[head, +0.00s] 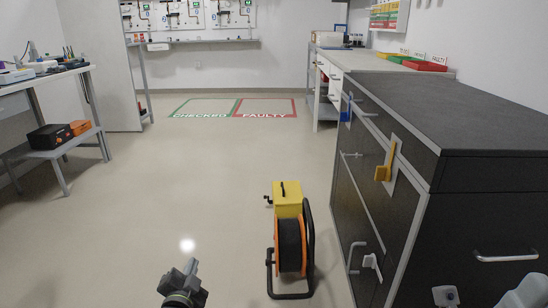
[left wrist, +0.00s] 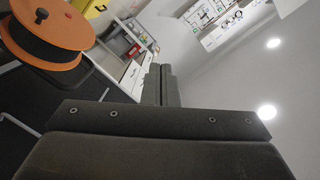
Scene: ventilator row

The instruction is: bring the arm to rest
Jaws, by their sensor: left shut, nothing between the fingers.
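My left gripper (head: 190,268) is at the bottom of the head view, left of centre, over bare floor. Its fingers are shut with nothing between them. In the left wrist view its dark fingers (left wrist: 160,85) point away from the camera, close together. My right gripper cannot be made out; some pale grey parts sit in the bottom right corner of the head view.
A cable reel (head: 290,243) with a yellow box stands right of my left gripper, apart from it. A dark cabinet (head: 460,210) fills the right side. A side table (head: 45,152) stands at left. Green and red floor zones (head: 235,108) lie ahead. The middle floor is clear.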

